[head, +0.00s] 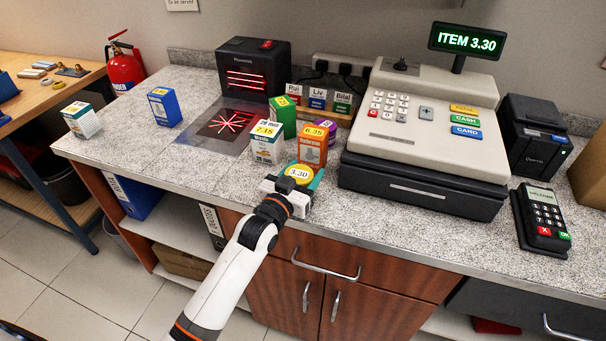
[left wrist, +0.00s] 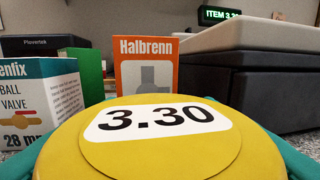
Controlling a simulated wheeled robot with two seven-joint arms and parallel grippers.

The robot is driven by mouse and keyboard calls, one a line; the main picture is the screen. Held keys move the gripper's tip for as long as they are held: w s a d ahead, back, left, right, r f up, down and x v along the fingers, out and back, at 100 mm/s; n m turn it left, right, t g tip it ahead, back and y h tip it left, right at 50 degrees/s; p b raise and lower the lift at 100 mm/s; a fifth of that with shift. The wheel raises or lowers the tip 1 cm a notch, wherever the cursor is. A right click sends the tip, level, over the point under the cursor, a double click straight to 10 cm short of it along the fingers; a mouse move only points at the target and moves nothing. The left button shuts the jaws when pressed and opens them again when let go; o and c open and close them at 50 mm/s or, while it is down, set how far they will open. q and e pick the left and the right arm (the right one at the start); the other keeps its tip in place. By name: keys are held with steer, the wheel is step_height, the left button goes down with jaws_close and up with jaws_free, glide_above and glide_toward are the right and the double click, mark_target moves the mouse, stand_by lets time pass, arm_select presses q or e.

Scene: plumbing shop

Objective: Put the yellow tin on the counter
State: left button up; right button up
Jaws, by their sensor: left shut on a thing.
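The yellow tin (head: 300,173) has a white label reading 3.30. My left gripper (head: 298,183) is shut on it at the front edge of the counter (head: 230,183), in front of the orange box. In the left wrist view the tin's round yellow top (left wrist: 150,150) fills the lower middle, with teal at both sides. I cannot tell whether the tin's underside touches the counter, as the gripper hides it. My right gripper is not in view.
A white-and-green box (head: 267,143) and an orange Halbrenn box (head: 313,146) stand just behind the tin. The scanner (head: 255,68) casts red lines left of them. The cash register (head: 425,140) stands right; its display (head: 466,41) reads ITEM 3.30. Bare counter shows at front left.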

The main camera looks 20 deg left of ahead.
arm_select(q)
steer(key=shift+f, duration=0.3)
steer(key=shift+f, duration=0.15)
steer(key=o, duration=1.1)
steer(key=shift+r, duration=0.25)
steer(key=shift+s+a+f+b, duration=0.1)
steer(key=shift+s+a+b, duration=0.25)
steer(key=shift+s, duration=1.65)
steer(key=shift+s+a+r+b, duration=0.1)
steer(key=shift+s+a, duration=0.3)
steer(key=shift+s, duration=1.55)
steer(key=shift+s+a+f+b, duration=0.1)
steer(key=shift+s+a+b, duration=0.25)
steer(key=shift+s, duration=1.65)
